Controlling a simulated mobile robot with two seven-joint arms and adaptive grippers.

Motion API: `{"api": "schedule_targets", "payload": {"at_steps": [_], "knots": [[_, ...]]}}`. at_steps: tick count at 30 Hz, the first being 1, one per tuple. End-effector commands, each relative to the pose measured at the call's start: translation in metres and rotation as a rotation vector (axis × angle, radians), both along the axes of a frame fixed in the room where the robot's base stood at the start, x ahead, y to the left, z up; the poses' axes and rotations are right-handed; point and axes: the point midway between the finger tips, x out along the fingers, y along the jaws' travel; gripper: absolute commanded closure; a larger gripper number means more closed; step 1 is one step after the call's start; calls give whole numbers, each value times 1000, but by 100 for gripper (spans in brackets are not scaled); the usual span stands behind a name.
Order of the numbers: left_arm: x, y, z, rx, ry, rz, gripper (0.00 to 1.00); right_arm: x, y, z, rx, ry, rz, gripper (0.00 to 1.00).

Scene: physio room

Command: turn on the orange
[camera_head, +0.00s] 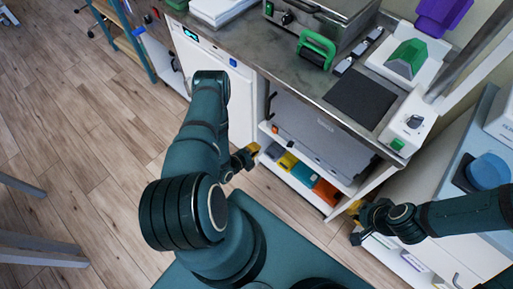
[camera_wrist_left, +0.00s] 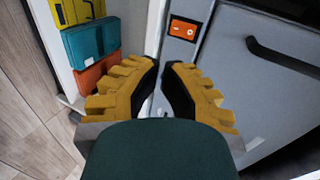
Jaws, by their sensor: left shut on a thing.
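The orange switch (camera_wrist_left: 183,29) is a small orange plate with a white mark, on the grey panel ahead in the left wrist view. In the head view a small orange spot (camera_head: 274,129) shows at the upper left of the grey panel under the counter. My left gripper (camera_wrist_left: 162,68) has its yellow fingers nearly together, just short of the switch and below it in the picture. What lies between the fingertips cannot be made out. In the head view the left gripper (camera_head: 254,152) is beside the shelf's left end. My right gripper (camera_head: 355,222) is at the right, small and partly hidden.
Yellow, teal and orange boxes (camera_wrist_left: 92,40) stand close left of the left gripper. A dark handle (camera_wrist_left: 280,58) sticks out of the panel. The counter (camera_head: 240,50) above carries a case and a green-handled device (camera_head: 316,50). Wooden floor at left is open.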

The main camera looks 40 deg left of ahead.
Motion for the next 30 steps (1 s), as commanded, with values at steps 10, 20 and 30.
{"api": "schedule_targets", "payload": {"at_steps": [10, 20, 30], "knots": [[64, -5, -30, 1, -3, 1, 100, 4, -1, -22, -2, -9, -3, 100], [103, -8, -35, 0, -1, 0, 100, 6, -1, -32, -3, -14, -4, 100], [107, -9, -35, 0, 0, 0, 100, 6, -1, -32, -3, -15, -4, 100]]}}
